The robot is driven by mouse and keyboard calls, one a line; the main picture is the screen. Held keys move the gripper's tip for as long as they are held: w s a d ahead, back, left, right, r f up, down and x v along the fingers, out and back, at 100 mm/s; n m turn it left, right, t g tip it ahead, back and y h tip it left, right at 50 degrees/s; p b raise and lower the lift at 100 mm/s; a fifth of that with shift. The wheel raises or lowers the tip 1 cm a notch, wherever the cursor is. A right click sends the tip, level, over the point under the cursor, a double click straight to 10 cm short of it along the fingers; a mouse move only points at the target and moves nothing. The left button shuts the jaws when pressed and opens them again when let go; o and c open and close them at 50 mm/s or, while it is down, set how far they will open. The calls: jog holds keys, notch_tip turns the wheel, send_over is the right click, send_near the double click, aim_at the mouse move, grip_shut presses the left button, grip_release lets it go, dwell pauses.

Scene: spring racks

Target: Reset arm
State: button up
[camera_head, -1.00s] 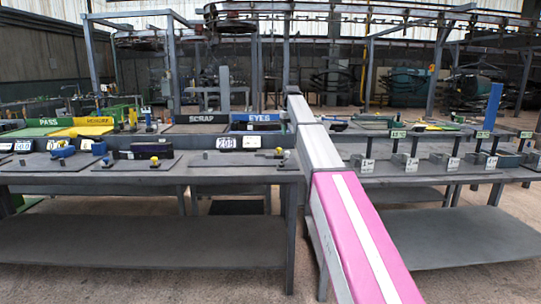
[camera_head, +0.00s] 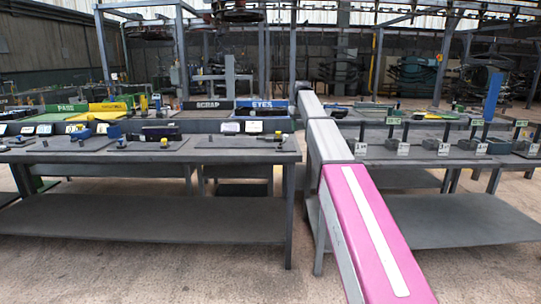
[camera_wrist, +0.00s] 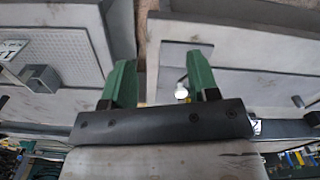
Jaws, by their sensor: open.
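My gripper (camera_wrist: 161,78) shows in the wrist view with its two green fingers apart. Nothing is held between the fingers. A dark crossbar with screws sits at their base. A grey surface and pale frames lie beyond the fingers, and a small white, round-ended part shows near the right finger. In the head view I cannot make out the gripper.
The head view shows a grey workbench (camera_head: 150,225) on the left, with small blue, black and yellow parts on its top. Another bench (camera_head: 440,215) on the right carries a row of labelled metal holders (camera_head: 443,148). Bare concrete floor (camera_head: 130,285) lies in front.

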jog(key=s+d+f+m, duration=0.1)
jog(key=s+f, duration=0.8)
jog(key=f, duration=0.4)
jog(key=s+d+f, duration=0.2)
jog(key=s+f, duration=0.7)
jog(key=f, duration=0.5)
jog(key=s+d+f+m, duration=0.1)
jog(key=s+f, duration=0.7)
jog(key=s, duration=0.4)
jog(key=s+f+m, duration=0.1)
jog(key=s+f, duration=0.7)
jog(key=s, duration=0.5)
jog(key=shift+s+d+f, duration=0.15)
jog(key=shift+s+d, duration=0.1)
jog(key=shift+d, duration=0.15)
